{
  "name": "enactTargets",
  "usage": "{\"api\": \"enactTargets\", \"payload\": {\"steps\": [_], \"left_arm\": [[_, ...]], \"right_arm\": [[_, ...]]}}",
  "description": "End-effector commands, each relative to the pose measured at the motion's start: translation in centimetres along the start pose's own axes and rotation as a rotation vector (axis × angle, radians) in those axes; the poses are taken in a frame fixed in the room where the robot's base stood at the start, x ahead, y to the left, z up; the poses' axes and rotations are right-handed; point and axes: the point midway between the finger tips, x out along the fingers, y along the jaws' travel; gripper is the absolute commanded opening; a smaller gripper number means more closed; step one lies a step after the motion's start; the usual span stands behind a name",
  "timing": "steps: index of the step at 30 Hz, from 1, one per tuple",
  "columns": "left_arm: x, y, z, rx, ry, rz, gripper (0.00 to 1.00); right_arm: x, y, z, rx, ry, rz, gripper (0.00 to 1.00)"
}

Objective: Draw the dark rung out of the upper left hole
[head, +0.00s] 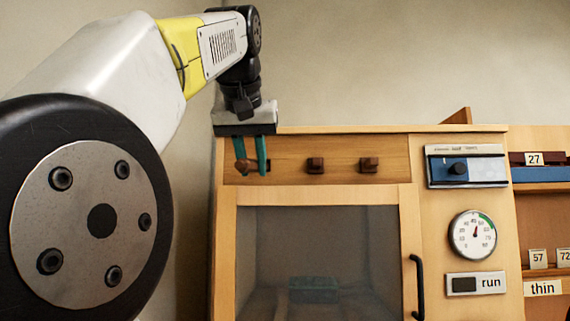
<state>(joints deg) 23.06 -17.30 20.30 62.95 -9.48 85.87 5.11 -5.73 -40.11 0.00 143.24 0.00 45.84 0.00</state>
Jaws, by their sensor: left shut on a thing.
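My left gripper (251,163) reaches down from above, its two teal fingers in front of the left end of the brown wooden strip (341,154) on the cabinet. The fingers are shut on a dark brown rung (244,165), whose end shows between and in front of them. The upper left hole is hidden behind the fingers and the rung. I cannot tell how much of the rung is inside it. My right gripper is not in view.
Two more dark pegs, a middle one (315,165) and a right one (368,164), stick out of the strip. Below is a glass door (320,240) with a black handle (417,285). A blue-and-white switch box (466,166) and a dial (473,235) are at right.

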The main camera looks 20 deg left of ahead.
Motion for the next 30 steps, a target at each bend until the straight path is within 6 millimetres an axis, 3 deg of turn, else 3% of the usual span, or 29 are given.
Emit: {"api": "enactTargets", "payload": {"steps": [30], "left_arm": [[-3.4,0.0,3.1,0.001,0.002,0.000,0.00]], "right_arm": [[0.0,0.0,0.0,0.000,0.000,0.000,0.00]]}}
